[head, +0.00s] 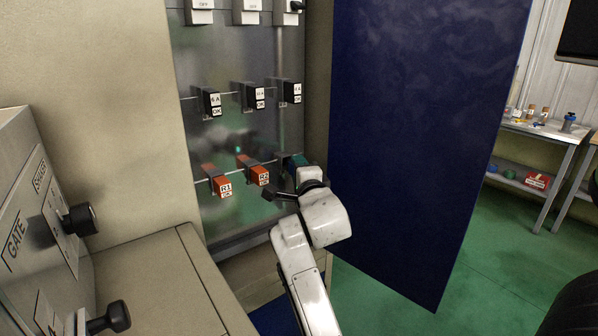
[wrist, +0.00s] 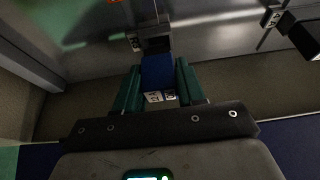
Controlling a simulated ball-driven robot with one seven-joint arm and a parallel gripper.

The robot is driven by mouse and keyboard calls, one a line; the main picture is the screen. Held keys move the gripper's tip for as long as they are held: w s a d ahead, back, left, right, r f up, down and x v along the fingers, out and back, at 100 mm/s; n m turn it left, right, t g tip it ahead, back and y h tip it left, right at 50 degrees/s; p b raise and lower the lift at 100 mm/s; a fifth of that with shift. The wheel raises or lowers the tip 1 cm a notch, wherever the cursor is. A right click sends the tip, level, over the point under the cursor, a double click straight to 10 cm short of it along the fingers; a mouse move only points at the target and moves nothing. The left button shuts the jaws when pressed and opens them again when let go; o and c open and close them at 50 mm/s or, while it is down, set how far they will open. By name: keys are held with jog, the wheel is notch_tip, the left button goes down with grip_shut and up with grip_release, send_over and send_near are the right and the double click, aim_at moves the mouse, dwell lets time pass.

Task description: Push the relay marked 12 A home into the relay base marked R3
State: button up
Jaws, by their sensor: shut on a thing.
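My gripper (wrist: 157,76) has its two teal fingers closed on the sides of a blue relay (wrist: 158,68) with white labels on its near end. In the head view, my gripper (head: 297,165) is at the right end of the lower row, beside the R2 unit; the relay and the R3 marking are hidden there.
Orange units marked R1 (head: 223,187) and R2 (head: 259,175) sit to the left in the lower row. Black units (head: 256,96) form a row above. The blue cabinet door (head: 420,130) stands open at right. A grey control box (head: 40,215) stands at left.

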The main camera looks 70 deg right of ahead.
jog(key=shift+w+d+b, duration=0.3)
jog(key=shift+w, duration=0.2)
jog(key=shift+w+d+b, duration=0.25)
jog(key=shift+w+b, duration=0.05)
jog(key=shift+w, duration=0.15)
dwell(0.5)
jog(key=o, duration=1.1)
jog(key=shift+o, duration=0.2)
jog(key=b+v, duration=0.2)
jog(key=v, duration=0.8)
jog(key=shift+s+a, duration=0.25)
jog(key=shift+a, duration=0.05)
jog(key=shift+s+f, duration=0.1)
